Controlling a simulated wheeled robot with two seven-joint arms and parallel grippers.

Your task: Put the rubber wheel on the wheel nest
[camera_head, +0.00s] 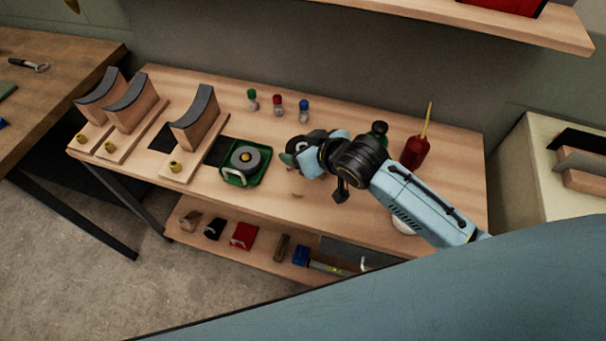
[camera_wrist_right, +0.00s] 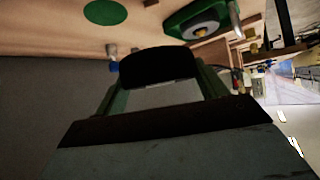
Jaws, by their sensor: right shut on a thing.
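In the right wrist view, the jaws are shut on a black rounded piece (camera_wrist_right: 158,66), which looks like the rubber wheel. In the head view the arm and gripper mostly hide the held piece. A flat green disc (camera_wrist_right: 105,12) lies on the bench in the wrist view, apart from the held piece; I cannot tell whether it is the wheel nest. My left gripper is not in view.
A green tray (camera_head: 233,177) with a grey disc in it sits left of the gripper. Small bottles (camera_head: 277,105) stand behind. Curved wooden blocks (camera_head: 197,115) stand at left. A red bottle (camera_head: 416,152) stands at right. The lower shelf (camera_head: 190,238) holds several small items.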

